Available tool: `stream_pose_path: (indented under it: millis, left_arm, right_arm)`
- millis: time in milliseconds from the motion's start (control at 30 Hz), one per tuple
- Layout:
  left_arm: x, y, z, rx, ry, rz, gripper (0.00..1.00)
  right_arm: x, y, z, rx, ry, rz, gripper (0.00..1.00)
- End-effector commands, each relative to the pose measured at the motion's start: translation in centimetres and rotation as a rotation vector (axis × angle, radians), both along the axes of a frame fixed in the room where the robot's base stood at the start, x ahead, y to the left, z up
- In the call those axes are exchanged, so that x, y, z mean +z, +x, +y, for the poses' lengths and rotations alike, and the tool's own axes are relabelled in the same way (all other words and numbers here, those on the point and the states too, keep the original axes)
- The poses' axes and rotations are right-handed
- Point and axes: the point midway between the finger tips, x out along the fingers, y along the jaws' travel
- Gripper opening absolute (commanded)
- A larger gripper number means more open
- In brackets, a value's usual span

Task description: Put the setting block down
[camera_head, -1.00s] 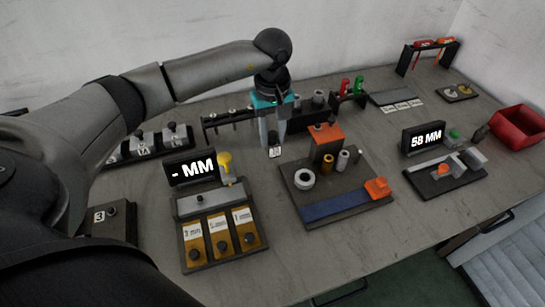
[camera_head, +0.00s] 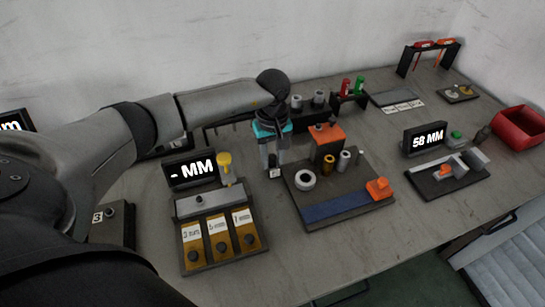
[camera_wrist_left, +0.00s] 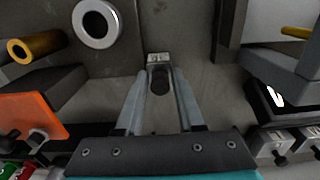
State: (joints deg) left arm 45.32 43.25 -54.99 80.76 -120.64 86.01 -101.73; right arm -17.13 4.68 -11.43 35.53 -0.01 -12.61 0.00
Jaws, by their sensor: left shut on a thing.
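My left gripper (camera_head: 273,168) is shut on the setting block (camera_head: 275,173), a small block with a pale labelled face. The gripper points down between the "- MM" display and the dark board with the orange post. In the left wrist view the block (camera_wrist_left: 158,58) sits at the fingertips, with a dark round knob (camera_wrist_left: 159,80) between the fingers. Grey table surface lies around it. I cannot tell whether its underside touches the table. My right gripper is not in view.
The "- MM" display (camera_head: 191,170) with a yellow-topped post (camera_head: 225,167) stands close on the left. The dark board (camera_head: 355,219), with a white ring (camera_head: 305,180) and orange post (camera_head: 327,139), is close on the right. A narrow strip of bare table lies between.

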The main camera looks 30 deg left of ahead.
Motion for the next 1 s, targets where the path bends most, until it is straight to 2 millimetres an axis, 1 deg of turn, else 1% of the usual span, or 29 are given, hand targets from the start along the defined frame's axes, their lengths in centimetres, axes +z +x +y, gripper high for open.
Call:
stream_pose_path:
  millis: [33,200,300,533,667,767,1000]
  left_arm:
    - [-0.2,0.0,0.0,0.000,0.000,0.000,0.38]
    - [-0.1,0.0,0.0,0.000,0.000,0.000,0.57]
    - [-0.1,0.0,0.0,0.000,0.001,0.001,0.67]
    - [-0.1,0.0,0.0,0.000,-0.001,0.001,0.67]
    - [0.4,0.0,0.0,0.000,-0.001,0.001,0.67]
    - [2.1,0.1,0.0,-0.002,0.000,-0.003,0.67]
    - [7.5,0.1,0.0,0.000,0.000,-0.004,0.67]
  right_arm:
    - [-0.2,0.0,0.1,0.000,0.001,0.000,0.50]
    - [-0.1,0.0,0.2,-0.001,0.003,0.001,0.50]
    - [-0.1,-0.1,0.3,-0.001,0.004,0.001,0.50]
    - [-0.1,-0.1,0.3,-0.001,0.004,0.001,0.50]
    - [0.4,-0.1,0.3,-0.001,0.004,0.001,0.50]
    - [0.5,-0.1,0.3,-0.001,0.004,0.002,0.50]
    - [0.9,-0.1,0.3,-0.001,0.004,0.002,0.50]
